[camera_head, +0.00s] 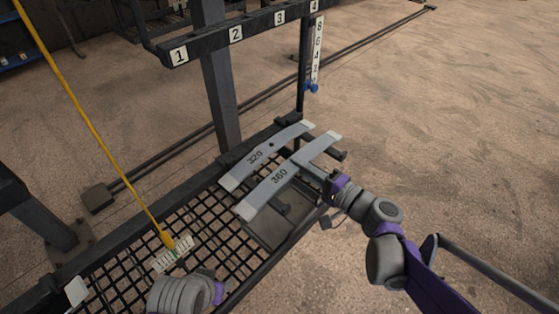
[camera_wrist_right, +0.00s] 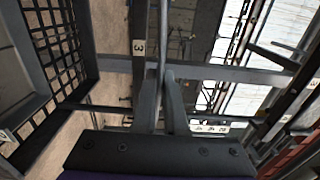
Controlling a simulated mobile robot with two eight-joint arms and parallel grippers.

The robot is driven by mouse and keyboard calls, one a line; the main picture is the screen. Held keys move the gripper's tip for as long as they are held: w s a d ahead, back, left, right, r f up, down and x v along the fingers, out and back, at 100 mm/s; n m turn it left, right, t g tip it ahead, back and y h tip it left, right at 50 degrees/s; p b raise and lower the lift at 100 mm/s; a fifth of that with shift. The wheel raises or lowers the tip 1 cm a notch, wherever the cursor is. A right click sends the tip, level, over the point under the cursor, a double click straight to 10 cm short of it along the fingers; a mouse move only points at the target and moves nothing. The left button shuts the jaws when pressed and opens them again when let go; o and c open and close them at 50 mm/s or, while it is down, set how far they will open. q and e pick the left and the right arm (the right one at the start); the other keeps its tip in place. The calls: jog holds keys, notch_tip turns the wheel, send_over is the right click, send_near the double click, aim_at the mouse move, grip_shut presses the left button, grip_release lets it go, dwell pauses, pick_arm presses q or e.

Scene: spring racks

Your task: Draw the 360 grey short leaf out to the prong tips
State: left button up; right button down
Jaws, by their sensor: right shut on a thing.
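The 360 grey short leaf (camera_head: 290,173) is a slightly bent grey bar with paler ends, marked "360". It lies across dark prongs, whose end (camera_head: 340,154) shows right of it. My right gripper (camera_head: 312,172) reaches in from the right and is shut on the leaf's near edge, about mid-length. In the right wrist view the fingers (camera_wrist_right: 162,105) close on a thin upright edge (camera_wrist_right: 163,40). My left arm shows at the bottom of the head view, but its fingers do not show.
A similar leaf marked "320" (camera_head: 265,156) lies just behind, close alongside. A mesh shelf (camera_head: 125,285) is at the lower left. A yellow cable (camera_head: 95,130) hangs down to it. A rail with number plates (camera_head: 235,35) stands above, on a grey post (camera_head: 220,95). Floor at right is clear.

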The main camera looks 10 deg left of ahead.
jog(key=shift+v, duration=1.7)
jog(key=shift+r, duration=0.15)
